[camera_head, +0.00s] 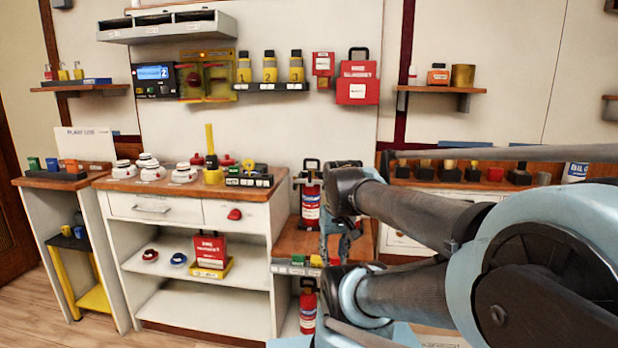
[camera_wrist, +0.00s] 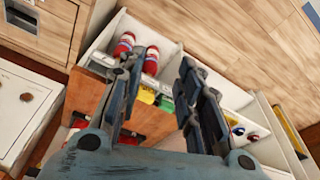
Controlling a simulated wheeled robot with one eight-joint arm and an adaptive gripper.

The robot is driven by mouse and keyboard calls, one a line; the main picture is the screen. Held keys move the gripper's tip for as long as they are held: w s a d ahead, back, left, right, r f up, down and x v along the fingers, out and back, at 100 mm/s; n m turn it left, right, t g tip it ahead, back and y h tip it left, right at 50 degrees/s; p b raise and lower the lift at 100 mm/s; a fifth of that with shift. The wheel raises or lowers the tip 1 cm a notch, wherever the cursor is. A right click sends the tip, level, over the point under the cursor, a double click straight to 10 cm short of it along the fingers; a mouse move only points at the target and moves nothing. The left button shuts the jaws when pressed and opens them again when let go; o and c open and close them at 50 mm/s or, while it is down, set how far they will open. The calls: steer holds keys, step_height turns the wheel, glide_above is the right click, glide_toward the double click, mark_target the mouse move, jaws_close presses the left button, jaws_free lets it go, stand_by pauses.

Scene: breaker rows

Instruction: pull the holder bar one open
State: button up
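In the head view my gripper (camera_head: 340,242) hangs low in front of the wooden-topped stand, partly hidden by my arm. A red fire extinguisher (camera_head: 311,207) stands upright at the back of that stand, with a black loop-shaped part (camera_head: 311,166) above it. The wrist view shows two red-and-white cylinders (camera_wrist: 150,62) past the fingertips. I cannot tell which part is holder bar one.
A label strip with green and yellow blocks (camera_head: 299,263) runs along the stand's front edge. Another extinguisher (camera_head: 308,310) is below. A white cabinet (camera_head: 215,310) stands on the left, drawers (camera_wrist: 25,100) beside the gripper. The floor (camera_wrist: 225,35) has free room.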

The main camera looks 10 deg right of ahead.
steer(key=w+r+t, duration=0.1)
steer(key=w+r, duration=1.3)
steer(key=w, duration=0.1)
steer(key=t, duration=0.1)
glide_toward(310, 171)
steer(key=x, duration=1.1)
steer(key=shift+w+f, duration=0.25)
steer(key=shift+f, duration=0.05)
steer(key=shift+c, duration=0.6)
jaws_close()
